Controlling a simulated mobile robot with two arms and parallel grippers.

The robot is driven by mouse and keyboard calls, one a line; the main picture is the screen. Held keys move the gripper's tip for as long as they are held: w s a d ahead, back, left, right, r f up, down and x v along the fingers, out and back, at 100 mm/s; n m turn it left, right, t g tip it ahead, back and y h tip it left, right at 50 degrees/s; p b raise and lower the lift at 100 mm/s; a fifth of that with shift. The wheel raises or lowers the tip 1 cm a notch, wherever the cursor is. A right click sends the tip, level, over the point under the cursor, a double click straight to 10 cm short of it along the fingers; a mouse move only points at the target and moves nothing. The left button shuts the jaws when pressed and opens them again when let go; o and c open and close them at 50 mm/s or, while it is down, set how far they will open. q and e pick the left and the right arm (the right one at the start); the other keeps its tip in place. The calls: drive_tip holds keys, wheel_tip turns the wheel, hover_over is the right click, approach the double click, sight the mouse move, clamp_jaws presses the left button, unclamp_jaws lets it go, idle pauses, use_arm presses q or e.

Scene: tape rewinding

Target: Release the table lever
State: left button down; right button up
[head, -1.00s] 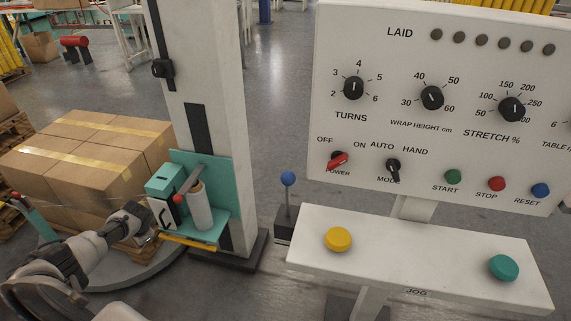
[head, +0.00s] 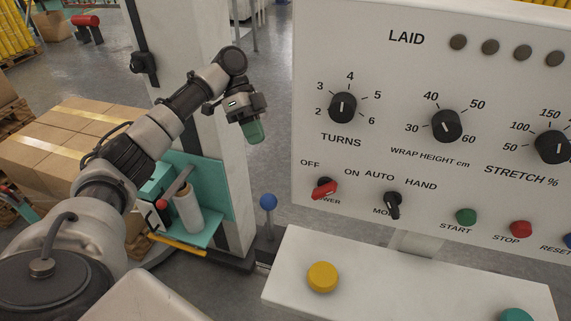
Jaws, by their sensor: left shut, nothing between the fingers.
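A lever with a blue ball knob (head: 268,201) stands roughly upright left of the white jog shelf. Its lower end is partly hidden by the shelf. My left gripper (head: 254,133), with green fingertips, is shut and empty. In the picture it is above the lever knob and left of the control panel, apart from the knob. My left arm reaches in from the lower left, in front of the machine column. My right gripper is not in view.
The control panel (head: 415,150) with knobs and buttons fills the right. The jog shelf (head: 400,285) below carries a yellow button (head: 323,277) and a teal one (head: 516,315). The film carriage (head: 215,190) and wrapped boxes (head: 50,150) are at left, partly behind my arm.

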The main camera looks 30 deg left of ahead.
use_arm(q)
drive_tip(key=s+d+f+p, duration=0.4)
drive_tip(key=s+d+f, duration=0.2)
drive_tip(key=d, duration=0.1)
drive_tip(key=shift+s+d, duration=0.35)
drive_tip(key=shift+s, duration=0.05)
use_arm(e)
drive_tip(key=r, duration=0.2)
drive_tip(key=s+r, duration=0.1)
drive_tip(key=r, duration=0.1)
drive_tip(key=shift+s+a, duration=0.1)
use_arm(q)
drive_tip(key=shift+r+m, duration=0.1)
drive_tip(key=shift+m, duration=0.2)
